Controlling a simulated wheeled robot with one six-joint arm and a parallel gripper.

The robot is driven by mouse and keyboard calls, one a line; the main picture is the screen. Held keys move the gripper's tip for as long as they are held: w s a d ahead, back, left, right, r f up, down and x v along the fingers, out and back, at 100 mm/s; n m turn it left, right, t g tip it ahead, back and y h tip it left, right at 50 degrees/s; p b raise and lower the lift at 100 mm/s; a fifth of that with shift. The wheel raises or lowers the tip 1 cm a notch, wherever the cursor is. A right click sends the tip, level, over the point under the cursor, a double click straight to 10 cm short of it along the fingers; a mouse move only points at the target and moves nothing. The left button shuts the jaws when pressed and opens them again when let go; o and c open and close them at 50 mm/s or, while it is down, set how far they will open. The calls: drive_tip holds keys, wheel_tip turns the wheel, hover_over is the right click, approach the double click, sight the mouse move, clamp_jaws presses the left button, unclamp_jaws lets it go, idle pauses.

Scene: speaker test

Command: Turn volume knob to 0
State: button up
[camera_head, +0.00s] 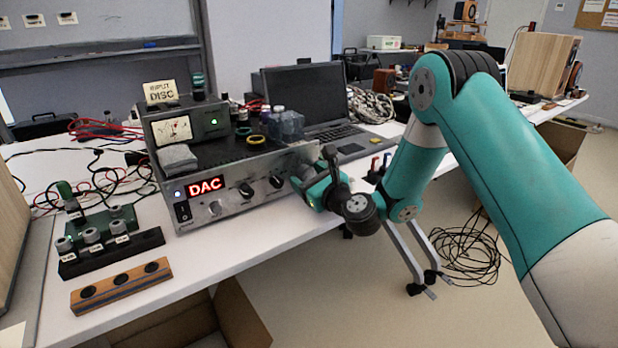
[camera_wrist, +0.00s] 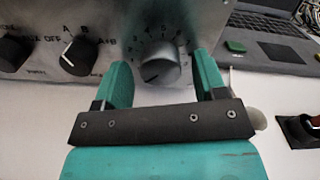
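My gripper (camera_wrist: 161,60) is open, with one teal finger on each side of the knob and visible gaps between. I cannot tell whether the fingertips reach past the knob's face. In the head view the knob is hidden behind my gripper and wrist, at the right end of the amplifier (camera_head: 238,203).
A black selector knob (camera_wrist: 80,57) sits left of my gripper. A laptop (camera_head: 310,100) stands behind the amplifier. A switch box (camera_head: 375,172) with red and blue levers is to the right. A wooden block (camera_head: 120,287) lies near the table's front edge.

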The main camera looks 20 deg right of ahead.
drive_tip(key=shift+s+d+f+b, duration=0.3)
drive_tip(key=shift+s+b, duration=0.2)
drive_tip(key=shift+b, duration=0.55)
drive_tip(key=b+v, duration=1.6)
drive_tip(key=b, duration=0.5)
drive_tip(key=shift+r, duration=0.3)
drive_tip(key=shift+s+a, duration=0.15)
